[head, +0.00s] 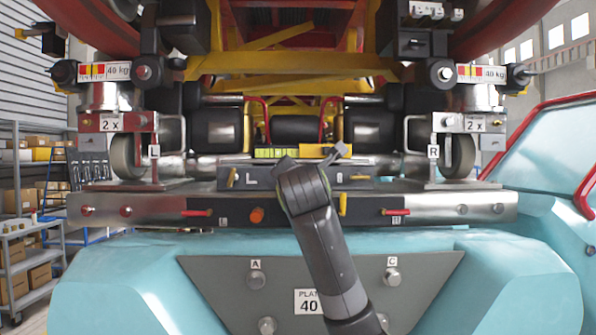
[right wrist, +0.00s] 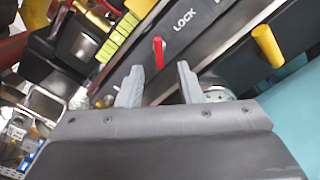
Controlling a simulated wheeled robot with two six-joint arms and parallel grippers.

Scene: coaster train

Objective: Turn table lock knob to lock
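The table lock knob (right wrist: 158,50) is a small red lever on a dark panel beside white LOCK lettering (right wrist: 185,20) in the right wrist view. My right gripper (right wrist: 159,72) is open, with its two grey fingers apart and the red lever showing between and just beyond the tips. I cannot tell whether a finger touches it. In the head view my right gripper (head: 340,151) is over the middle of the dark panel (head: 215,184), and the arm hides the lever there. My left gripper is not in view.
A yellow handle (right wrist: 267,45) stands right of the gripper in the right wrist view. The steel table (head: 465,205) bears red levers (head: 197,212) and an orange knob (head: 257,215) on its front. Wheels (head: 127,156) stand on both sides. A shelf cart (head: 25,265) is far left.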

